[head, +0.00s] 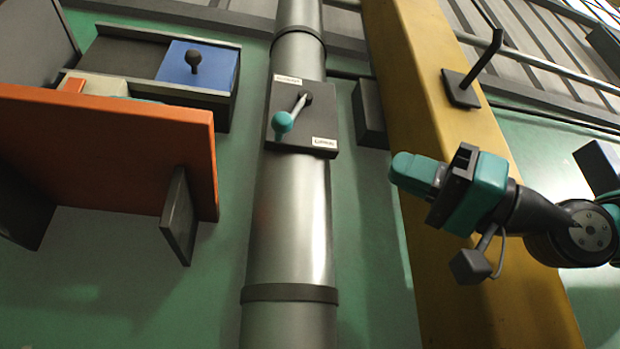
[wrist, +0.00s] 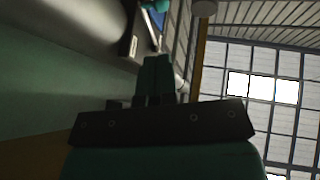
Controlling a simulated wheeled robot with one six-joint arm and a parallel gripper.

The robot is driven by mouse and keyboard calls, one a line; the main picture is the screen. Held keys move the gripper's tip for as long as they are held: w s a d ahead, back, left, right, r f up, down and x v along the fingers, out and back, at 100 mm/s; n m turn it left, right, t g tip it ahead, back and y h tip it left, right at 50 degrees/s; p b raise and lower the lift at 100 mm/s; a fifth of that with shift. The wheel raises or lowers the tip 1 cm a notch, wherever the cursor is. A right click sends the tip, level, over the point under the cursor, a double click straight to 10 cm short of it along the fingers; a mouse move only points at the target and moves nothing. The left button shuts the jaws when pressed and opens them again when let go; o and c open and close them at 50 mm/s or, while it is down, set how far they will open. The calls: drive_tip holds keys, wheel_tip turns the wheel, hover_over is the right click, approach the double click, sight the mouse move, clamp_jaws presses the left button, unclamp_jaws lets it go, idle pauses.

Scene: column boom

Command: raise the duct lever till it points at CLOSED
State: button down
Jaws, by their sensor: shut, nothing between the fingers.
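The duct lever (head: 293,110) is a short silver arm with a teal knob (head: 283,122). It turns on a dark pivot on a dark plate (head: 305,133) fixed to the round metal duct (head: 291,210). It points down and left. A small white label (head: 288,79) sits at the plate's upper left and another (head: 324,142) at its lower right; I cannot read either surely. My gripper (head: 396,166) is shut and empty, right of the plate and a little lower, clear of the lever. In the wrist view its teal fingers (wrist: 156,72) lie together; a teal part (wrist: 157,5) shows at the top edge.
An orange panel (head: 110,145) with dark brackets juts out at the left. Above it is a box with a blue sliding panel (head: 197,66) and black knob. A yellow column (head: 425,100) with a dark hook (head: 480,70) stands behind my gripper. A dark block (head: 369,113) sits right of the plate.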

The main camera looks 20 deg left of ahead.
drive_tip(key=p, duration=1.3)
approach(290, 127)
drive_tip(key=x, duration=0.6)
drive_tip(key=shift+x, duration=0.8)
drive_tip(key=shift+w+r, duration=0.1)
drive_tip(key=shift+w, duration=0.05)
